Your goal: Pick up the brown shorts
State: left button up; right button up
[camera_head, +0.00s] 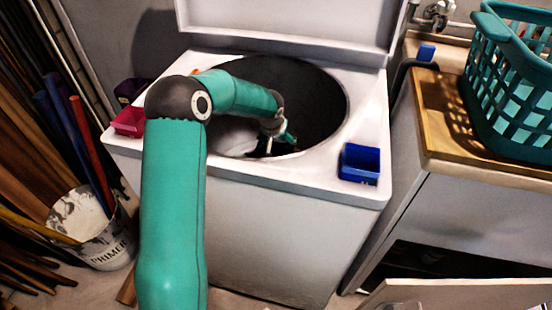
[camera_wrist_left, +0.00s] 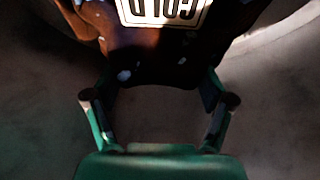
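My left arm reaches over the rim of an open top-loading washer (camera_head: 230,170), and my left gripper (camera_head: 287,138) is down inside its drum. In the left wrist view the left gripper (camera_wrist_left: 158,98) has its fingers spread wide apart. A dark brown item (camera_wrist_left: 140,42), which may be the brown shorts, lies just ahead of and partly between the fingertips. It has small pale spots and a white label (camera_wrist_left: 165,10) with upside-down lettering like "COLD". Deep shadow hides its full shape and whether the fingers touch it. My right gripper is not in view.
The washer's raised lid (camera_head: 290,25) stands behind the drum. A blue box (camera_head: 360,163) and a red box (camera_head: 129,121) sit on its top. A teal basket (camera_head: 510,85) stands on the wooden counter at right. A primer bucket (camera_head: 95,235) stands at left.

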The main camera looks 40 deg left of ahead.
pick_arm(q)
jog(key=c, duration=1.3)
jog(key=shift+o, duration=0.2)
jog(key=shift+r, duration=0.1)
